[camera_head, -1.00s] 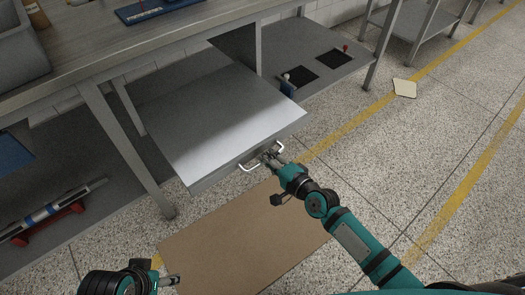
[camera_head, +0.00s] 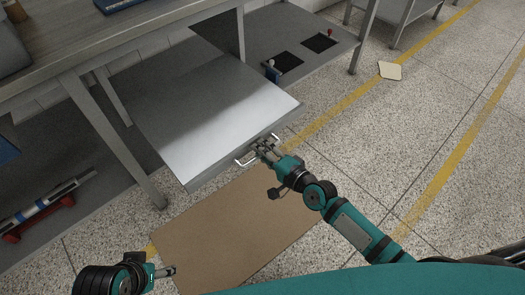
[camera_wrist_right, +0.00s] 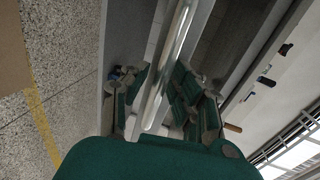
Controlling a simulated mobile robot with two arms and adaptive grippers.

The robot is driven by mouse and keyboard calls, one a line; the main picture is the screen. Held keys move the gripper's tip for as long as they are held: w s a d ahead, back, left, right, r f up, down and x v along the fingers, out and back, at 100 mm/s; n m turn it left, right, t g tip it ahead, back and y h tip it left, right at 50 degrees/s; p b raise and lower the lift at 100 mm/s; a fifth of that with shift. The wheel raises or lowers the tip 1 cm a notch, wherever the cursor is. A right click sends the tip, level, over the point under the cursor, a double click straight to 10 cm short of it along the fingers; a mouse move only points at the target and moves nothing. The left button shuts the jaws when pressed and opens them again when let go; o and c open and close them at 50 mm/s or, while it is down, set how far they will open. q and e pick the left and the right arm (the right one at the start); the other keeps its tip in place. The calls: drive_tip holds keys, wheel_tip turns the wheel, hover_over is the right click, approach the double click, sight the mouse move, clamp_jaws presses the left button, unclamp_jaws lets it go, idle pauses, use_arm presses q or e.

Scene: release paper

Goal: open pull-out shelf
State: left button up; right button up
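The pull-out shelf (camera_head: 215,118) is a flat grey metal panel. It sticks out from under the workbench over the floor, with a pale metal handle (camera_head: 243,161) on its front edge. My right gripper (camera_head: 264,149) is at the handle.
A workbench (camera_head: 60,65) stands over the shelf, with a metal leg (camera_head: 115,140) left of it. A brown mat (camera_head: 230,225) lies on the floor below the shelf. A lower shelf (camera_head: 300,40) is behind. Speckled floor (camera_head: 430,130) at the right is mostly free.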

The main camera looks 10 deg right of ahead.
drive_tip(key=shift+o, duration=0.5)
drive_tip(key=shift+s+d, duration=0.2)
drive_tip(key=shift+s, duration=0.1)
drive_tip(key=v, duration=1.1)
drive_tip(key=shift+s+r, duration=0.1)
drive_tip(key=shift+s, duration=0.05)
